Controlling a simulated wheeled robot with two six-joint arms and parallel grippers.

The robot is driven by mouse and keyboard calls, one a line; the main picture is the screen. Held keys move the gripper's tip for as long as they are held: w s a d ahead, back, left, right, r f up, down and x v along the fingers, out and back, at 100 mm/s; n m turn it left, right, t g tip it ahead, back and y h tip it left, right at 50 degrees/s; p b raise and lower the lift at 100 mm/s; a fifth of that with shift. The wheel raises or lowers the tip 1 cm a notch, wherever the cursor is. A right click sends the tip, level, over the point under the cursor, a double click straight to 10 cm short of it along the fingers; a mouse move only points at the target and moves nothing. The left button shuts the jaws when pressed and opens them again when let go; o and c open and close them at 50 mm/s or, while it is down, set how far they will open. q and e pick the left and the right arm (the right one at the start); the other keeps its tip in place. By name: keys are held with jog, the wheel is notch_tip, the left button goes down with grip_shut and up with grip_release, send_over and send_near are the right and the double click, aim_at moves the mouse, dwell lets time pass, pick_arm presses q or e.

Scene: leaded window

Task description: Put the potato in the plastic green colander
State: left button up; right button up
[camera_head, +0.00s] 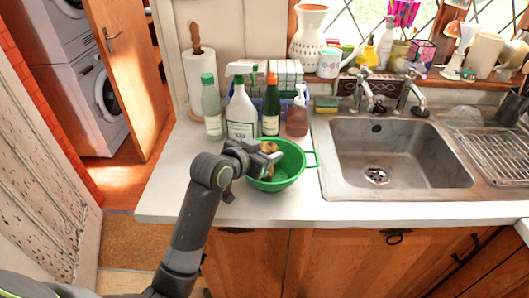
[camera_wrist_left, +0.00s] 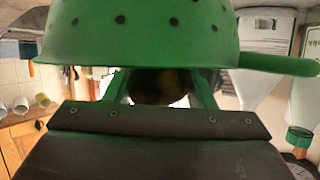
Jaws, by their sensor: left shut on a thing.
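The plastic green colander (camera_head: 290,173) stands on the worktop left of the sink, with its handle toward the sink. The brown potato (camera_head: 268,147) shows at my left gripper (camera_head: 266,157), over the colander's opening. My left gripper is shut on the potato and reaches in over the colander's left rim. In the left wrist view, which is upside down, the colander's holed outer wall (camera_wrist_left: 150,35) fills the top, and the dark potato (camera_wrist_left: 165,84) sits between the fingers. The fingertips are partly hidden behind the rim. My right gripper is not in view.
Behind the colander stand a white spray bottle (camera_head: 241,115), a green bottle (camera_head: 271,112), a pale green bottle (camera_head: 211,108) and a pink soap dispenser (camera_head: 297,119). The sink (camera_head: 400,150) lies to the right. The worktop's front edge is bare.

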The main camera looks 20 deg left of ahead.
pick_arm(q)
jog(key=shift+f, duration=0.4)
jog(key=o, duration=1.1)
jog(key=shift+r, duration=0.1)
